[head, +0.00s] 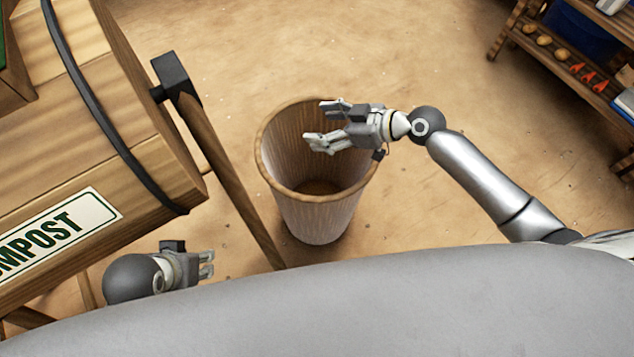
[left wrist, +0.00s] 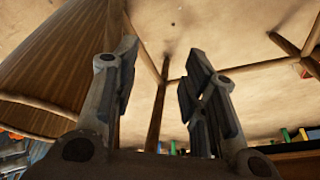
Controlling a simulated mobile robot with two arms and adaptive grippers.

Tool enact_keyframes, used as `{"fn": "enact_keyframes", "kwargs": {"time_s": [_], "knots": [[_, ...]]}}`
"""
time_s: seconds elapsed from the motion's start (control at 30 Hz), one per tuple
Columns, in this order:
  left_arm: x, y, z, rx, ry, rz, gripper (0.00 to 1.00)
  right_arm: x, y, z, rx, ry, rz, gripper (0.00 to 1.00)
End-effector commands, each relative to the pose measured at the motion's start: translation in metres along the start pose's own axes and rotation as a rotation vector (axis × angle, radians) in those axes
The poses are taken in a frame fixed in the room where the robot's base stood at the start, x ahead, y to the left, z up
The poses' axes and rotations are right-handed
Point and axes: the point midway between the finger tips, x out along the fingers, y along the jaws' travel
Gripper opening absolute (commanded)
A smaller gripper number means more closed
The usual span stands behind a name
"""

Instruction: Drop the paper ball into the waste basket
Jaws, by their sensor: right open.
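The waste basket (head: 318,205) is a round, wood-grained bin standing upright on the floor in the middle of the head view. Its inside is partly visible and the bottom looks brown. My right gripper (head: 326,123) is over the basket's mouth from the right, fingers spread, with nothing between them. I see no paper ball in either view; part of the basket's inside is hidden by the right gripper. My left gripper (head: 208,265) is low, left of the basket. In the left wrist view its fingers (left wrist: 163,70) are apart and empty.
A wooden crate labelled COMPOST (head: 125,160) with a dark strap stands at the left. A dark-headed wooden pole (head: 225,170) slants between it and the basket. A shelf (head: 560,62) with small items is at the upper right. The floor (head: 400,60) behind the basket is clear.

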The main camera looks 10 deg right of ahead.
Motion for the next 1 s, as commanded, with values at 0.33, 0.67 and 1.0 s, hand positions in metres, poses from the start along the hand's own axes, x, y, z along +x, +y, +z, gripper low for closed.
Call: {"fn": "enact_keyframes", "kwargs": {"time_s": [0.33,0.67,1.0], "knots": [[0.000,0.000,0.000,0.000,-0.001,0.000,0.40,-0.025,0.001,0.002,-0.002,-0.004,0.001,0.70],[0.000,0.000,0.000,0.000,0.000,0.000,0.40,-0.089,0.000,0.002,-0.001,-0.005,0.001,0.70],[0.000,0.000,0.000,0.000,0.000,0.000,0.40,-0.119,0.000,0.001,0.000,-0.001,0.000,0.70]]}}
